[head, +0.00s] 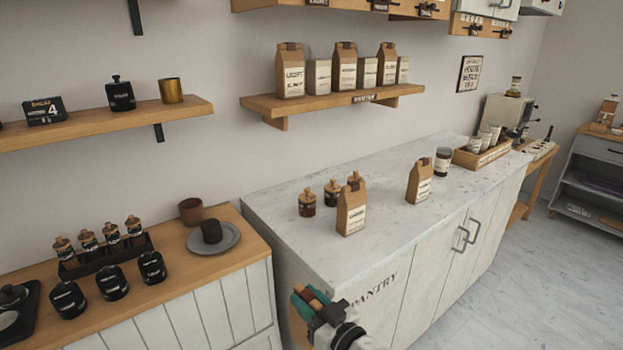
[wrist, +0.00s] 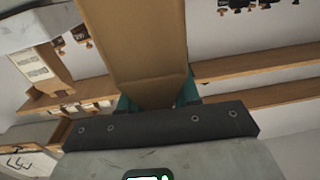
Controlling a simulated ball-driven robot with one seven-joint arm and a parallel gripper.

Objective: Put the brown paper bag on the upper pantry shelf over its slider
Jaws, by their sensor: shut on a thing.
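My gripper (head: 318,310) is at the bottom of the head view, in front of the pantry counter's near end. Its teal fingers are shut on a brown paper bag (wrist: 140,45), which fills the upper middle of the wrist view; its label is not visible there. Only a small brown part of it (head: 312,293) shows in the head view. A wooden wall shelf (head: 270,102) with a small front sign holds several brown bags and pale boxes. A higher wooden shelf (head: 268,4) is cut off by the top edge; dark slider-like pieces (head: 428,9) hang along its front.
Two brown bags, a nearer one (head: 351,210) and a farther one (head: 420,182), stand on the grey pantry counter (head: 290,235) beside small corked jars (head: 332,193). A wooden crate of cups (head: 482,153) is at the far end. Another shelf (head: 190,108) is left. The counter's front middle is clear.

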